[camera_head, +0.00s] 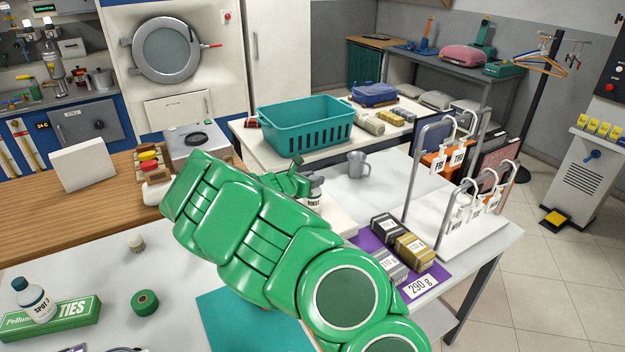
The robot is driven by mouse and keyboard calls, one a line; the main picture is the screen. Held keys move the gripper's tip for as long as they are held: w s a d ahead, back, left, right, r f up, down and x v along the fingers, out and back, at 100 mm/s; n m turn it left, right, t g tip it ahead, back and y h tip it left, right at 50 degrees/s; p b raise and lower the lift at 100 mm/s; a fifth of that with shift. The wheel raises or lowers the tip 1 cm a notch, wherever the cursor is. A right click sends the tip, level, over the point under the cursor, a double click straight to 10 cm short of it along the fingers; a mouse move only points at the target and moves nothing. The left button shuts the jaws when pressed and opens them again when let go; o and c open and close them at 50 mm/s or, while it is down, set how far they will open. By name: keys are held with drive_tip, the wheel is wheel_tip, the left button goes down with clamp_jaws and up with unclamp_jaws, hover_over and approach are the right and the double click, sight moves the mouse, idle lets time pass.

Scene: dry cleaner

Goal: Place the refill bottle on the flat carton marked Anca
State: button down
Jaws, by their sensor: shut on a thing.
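My green arm crosses the middle of the view, and my gripper (304,180) is at its far end, partly hidden by the arm. It is shut on a small white bottle with a dark top (315,197), whose label seems to read RINSE. The bottle looks upright; its lower part is hidden by my arm. A flat white piece (342,223), perhaps a carton, shows just below and right of the bottle. I cannot tell if they touch. No Anca marking is readable. Another white bottle, marked SPOT 2 (35,302), is at the front left by a green TIES box (75,317).
Dark and gold weight blocks (415,249) lie on a purple mat right of my arm. A teal basket (303,125) is behind. White tabletop is clear around the mug.

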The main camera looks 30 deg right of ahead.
drive_tip(key=c, duration=0.8)
unclamp_jaws()
drive_tip(key=shift+o, duration=0.2)
drive_tip(key=shift+s+a+r, duration=0.1)
drive_tip(key=shift+a+r, duration=0.1)
drive_tip(key=shift+a, duration=0.3)
drive_tip(key=v, duration=1.1)
drive_tip(key=shift+d, duration=0.1)
